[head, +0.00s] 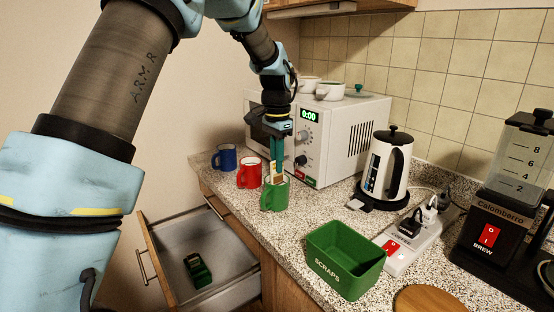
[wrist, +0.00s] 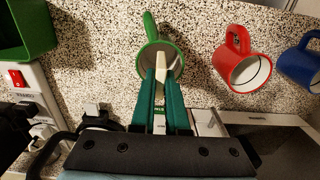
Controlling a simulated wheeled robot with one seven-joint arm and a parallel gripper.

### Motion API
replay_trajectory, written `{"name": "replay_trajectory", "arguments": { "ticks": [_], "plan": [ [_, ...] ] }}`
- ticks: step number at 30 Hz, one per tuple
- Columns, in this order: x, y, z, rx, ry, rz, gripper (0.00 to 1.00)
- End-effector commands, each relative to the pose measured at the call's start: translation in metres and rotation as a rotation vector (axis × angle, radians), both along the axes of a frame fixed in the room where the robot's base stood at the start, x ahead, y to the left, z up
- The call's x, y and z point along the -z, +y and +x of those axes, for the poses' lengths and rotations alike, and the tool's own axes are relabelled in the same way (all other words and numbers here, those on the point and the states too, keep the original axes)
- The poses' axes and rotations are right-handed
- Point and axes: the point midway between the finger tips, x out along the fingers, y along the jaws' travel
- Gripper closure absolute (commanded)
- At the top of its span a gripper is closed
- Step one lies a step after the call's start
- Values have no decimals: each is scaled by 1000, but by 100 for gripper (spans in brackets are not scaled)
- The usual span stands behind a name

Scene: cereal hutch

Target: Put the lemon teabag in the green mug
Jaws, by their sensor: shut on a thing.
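The green mug (head: 276,198) stands upright on the counter near its edge, right of the red mug; it also shows in the wrist view (wrist: 150,24). My gripper (head: 276,160), with green fingers (wrist: 160,84), points down right over the green mug. It is shut on a small pale teabag (wrist: 161,62), held at the mug's mouth. In the head view the teabag (head: 277,179) is a small pale patch below the fingers. Its label is too small to read, and I cannot tell how far it reaches inside the rim.
A red mug (head: 249,173) and a blue mug (head: 225,158) stand to the left. The green scraps bin (head: 345,262), kettle (head: 388,165) and power strip (head: 408,246) are to the right. The microwave (head: 343,140) is behind. An open drawer (head: 230,288) holds a green box (head: 199,272).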

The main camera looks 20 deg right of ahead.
Motion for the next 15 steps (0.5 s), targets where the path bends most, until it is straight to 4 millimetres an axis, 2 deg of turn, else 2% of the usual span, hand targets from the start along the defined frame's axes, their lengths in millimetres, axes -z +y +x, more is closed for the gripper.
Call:
{"name": "replay_trajectory", "arguments": {
  "ticks": [15],
  "plan": [
    [29, 0, 0, 0, 0, 0, 100]
  ]
}}
